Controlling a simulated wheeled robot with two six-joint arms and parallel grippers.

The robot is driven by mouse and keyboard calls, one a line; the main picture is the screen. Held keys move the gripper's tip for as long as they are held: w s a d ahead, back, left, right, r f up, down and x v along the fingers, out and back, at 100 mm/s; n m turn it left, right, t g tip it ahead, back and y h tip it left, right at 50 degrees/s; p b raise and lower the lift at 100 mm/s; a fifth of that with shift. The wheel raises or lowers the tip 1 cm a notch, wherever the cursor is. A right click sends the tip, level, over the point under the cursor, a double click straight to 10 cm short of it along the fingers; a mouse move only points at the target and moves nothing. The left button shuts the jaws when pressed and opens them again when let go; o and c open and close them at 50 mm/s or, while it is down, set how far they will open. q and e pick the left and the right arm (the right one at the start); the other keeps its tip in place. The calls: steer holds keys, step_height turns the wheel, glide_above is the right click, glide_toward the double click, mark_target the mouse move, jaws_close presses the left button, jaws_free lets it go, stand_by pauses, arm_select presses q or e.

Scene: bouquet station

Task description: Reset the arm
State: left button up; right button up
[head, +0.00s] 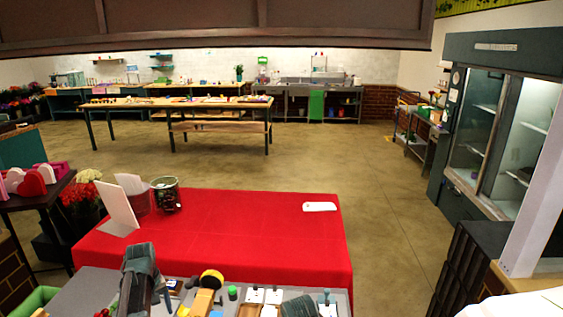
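I cannot make out either gripper's fingers in the head view. A dark grey-green form (140,272) rises at the bottom left, over the near grey worktop. A smaller form of similar colour (299,307) is cut off by the bottom edge. I cannot tell whether these are parts of my arms or tools on the worktop. No held object shows.
A red-covered table (250,235) bears a white card (118,208), a dark glass jar (166,194) and a small white tag (320,206). Small tools crowd the near grey worktop (85,292). A glass-door cabinet (490,130) stands right. Open floor (330,165) lies beyond.

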arm_select(q)
step_height(320, 180, down, 8)
steer(key=b, duration=0.7)
steer(key=shift+f, duration=0.2)
steer(key=shift+r+m, duration=0.2)
steer(key=shift+m, duration=1.1)
steer(key=m, duration=0.6)
